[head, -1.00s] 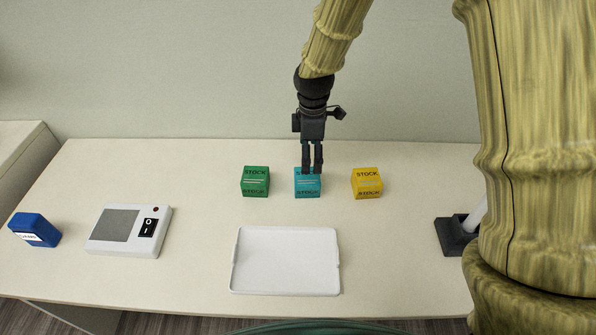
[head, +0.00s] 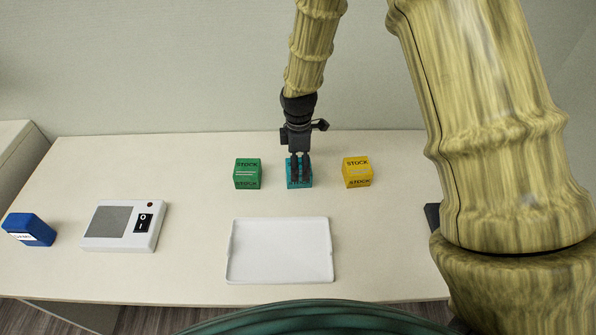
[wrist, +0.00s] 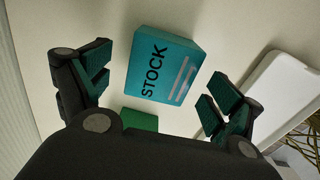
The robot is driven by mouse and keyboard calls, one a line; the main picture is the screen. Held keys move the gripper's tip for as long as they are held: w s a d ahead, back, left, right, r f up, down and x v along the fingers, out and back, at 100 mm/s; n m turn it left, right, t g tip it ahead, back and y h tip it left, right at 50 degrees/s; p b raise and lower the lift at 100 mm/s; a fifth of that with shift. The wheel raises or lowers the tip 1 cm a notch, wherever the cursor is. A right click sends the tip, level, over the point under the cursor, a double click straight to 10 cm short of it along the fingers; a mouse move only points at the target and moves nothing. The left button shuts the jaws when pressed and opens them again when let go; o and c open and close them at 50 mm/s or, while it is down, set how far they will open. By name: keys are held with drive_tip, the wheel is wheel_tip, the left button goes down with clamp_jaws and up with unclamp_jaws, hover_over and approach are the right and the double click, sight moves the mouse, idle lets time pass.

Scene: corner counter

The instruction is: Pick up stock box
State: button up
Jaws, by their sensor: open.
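Three boxes marked STOCK stand in a row on the counter: a green stock box (head: 247,174), a teal stock box (head: 293,183) and a yellow stock box (head: 357,172). My gripper (head: 299,178) is over the teal box and hides part of it in the head view. In the wrist view my gripper (wrist: 158,95) is open, its two fingers apart. The teal box (wrist: 165,65) lies between and beyond the fingertips there, with its label showing. I cannot tell whether the fingers touch it. Part of the green box (wrist: 140,119) shows below it in the wrist view.
A white tray (head: 280,250) lies in front of the boxes. A white device with a black switch (head: 123,226) and a blue box (head: 30,229) are at the left. The counter (head: 190,190) is clear between the device and the green box. A wall stands behind.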

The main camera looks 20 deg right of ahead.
drive_tip(key=shift+f, duration=1.3)
drive_tip(key=shift+s, duration=0.1)
drive_tip(key=c, duration=1.2)
